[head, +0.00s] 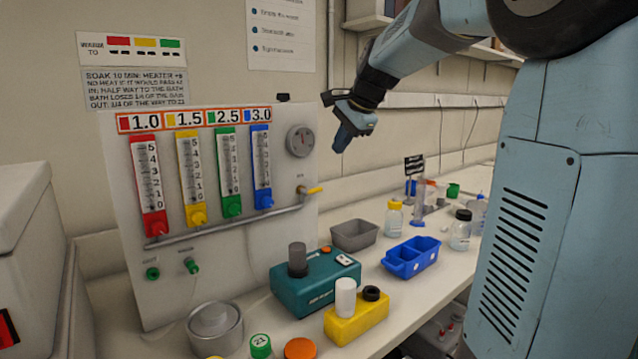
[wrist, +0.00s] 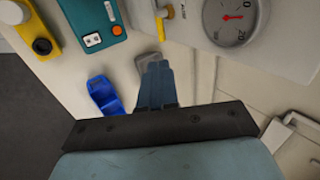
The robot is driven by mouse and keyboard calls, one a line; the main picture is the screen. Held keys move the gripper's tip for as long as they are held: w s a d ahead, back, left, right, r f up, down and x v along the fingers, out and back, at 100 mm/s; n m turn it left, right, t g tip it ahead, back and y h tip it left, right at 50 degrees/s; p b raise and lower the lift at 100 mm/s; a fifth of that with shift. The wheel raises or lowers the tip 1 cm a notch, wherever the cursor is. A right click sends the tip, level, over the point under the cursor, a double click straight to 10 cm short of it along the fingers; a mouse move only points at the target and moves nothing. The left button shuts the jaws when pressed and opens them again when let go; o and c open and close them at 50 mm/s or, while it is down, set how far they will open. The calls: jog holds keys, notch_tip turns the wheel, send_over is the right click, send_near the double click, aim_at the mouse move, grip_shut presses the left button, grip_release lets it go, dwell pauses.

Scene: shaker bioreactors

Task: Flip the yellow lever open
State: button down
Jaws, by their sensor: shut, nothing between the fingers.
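The yellow lever (head: 315,190) sits on a brass valve at the right end of the grey pipe on the panel. It points to the right, roughly in line with the pipe. In the wrist view my gripper's shut fingers (wrist: 154,64) point up the picture toward the lever, with a gap between.
The panel holds a round gauge (head: 300,141) above the lever and several coloured flow tubes to the left. Below stand a grey bin (head: 355,236), a teal device (head: 318,285), a yellow block (head: 352,322) and a blue rack (head: 410,258). Space right of the lever is clear.

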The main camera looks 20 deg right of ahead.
aim_at(317, 189)
dwell(0.3)
jog(key=x, duration=1.4)
jog(key=shift+w, duration=0.1)
